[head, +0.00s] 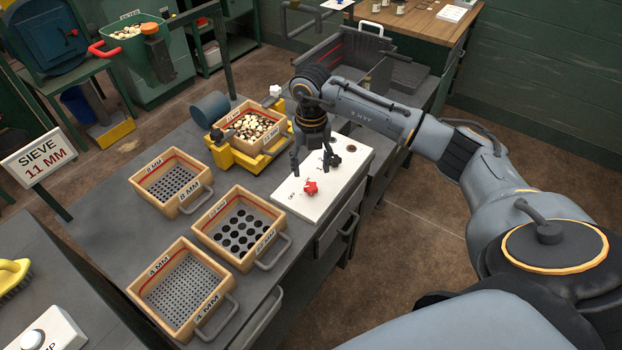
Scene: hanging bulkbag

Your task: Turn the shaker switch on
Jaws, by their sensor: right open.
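A red star-shaped knob (310,187), which looks like the shaker switch, sits on a white control panel (330,185) on the dark bench. Small lettering beside the knob is too small to read surely. My right gripper (313,166) points down over the panel, just behind the knob, with its fingers apart and nothing between them. It looks apart from the knob. The yellow shaker frame (232,157) holds a wooden sieve (223,128) with beans or pebbles in it, left of my right gripper. My left gripper is not in view.
Three wooden sieves with handles, one an 8 MM sieve (160,205), lie empty on the bench left of the panel. A sign reads SIEVE 11 MM (38,158). A wooden table (420,30) stands at the back. The floor right of the bench is clear.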

